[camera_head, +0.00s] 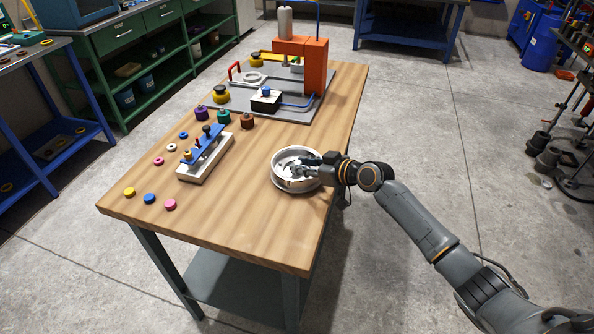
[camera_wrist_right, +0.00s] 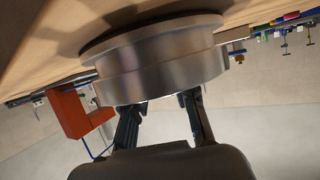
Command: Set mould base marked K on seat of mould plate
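A round, shiny metal vessel (camera_head: 296,184) with a low wall sits near the right edge of the wooden table; its side fills the top of the wrist view (camera_wrist_right: 160,68). My right gripper (camera_head: 308,164) reaches in from the right over its rim. In the wrist view its two fingers (camera_wrist_right: 160,104) are apart, with their tips at the rim; contact is unclear. Grey shapes inside the vessel are partly hidden by the gripper. No letter K is readable, so I cannot tell which piece is the mould base or the mould plate. My left gripper is out of view.
A white-bedded fixture with a blue lever (camera_head: 205,153) stands left of the vessel. Several small coloured pieces, such as a yellow one (camera_head: 129,192), lie around it. An orange press (camera_head: 312,66) on a grey plate stands at the back.

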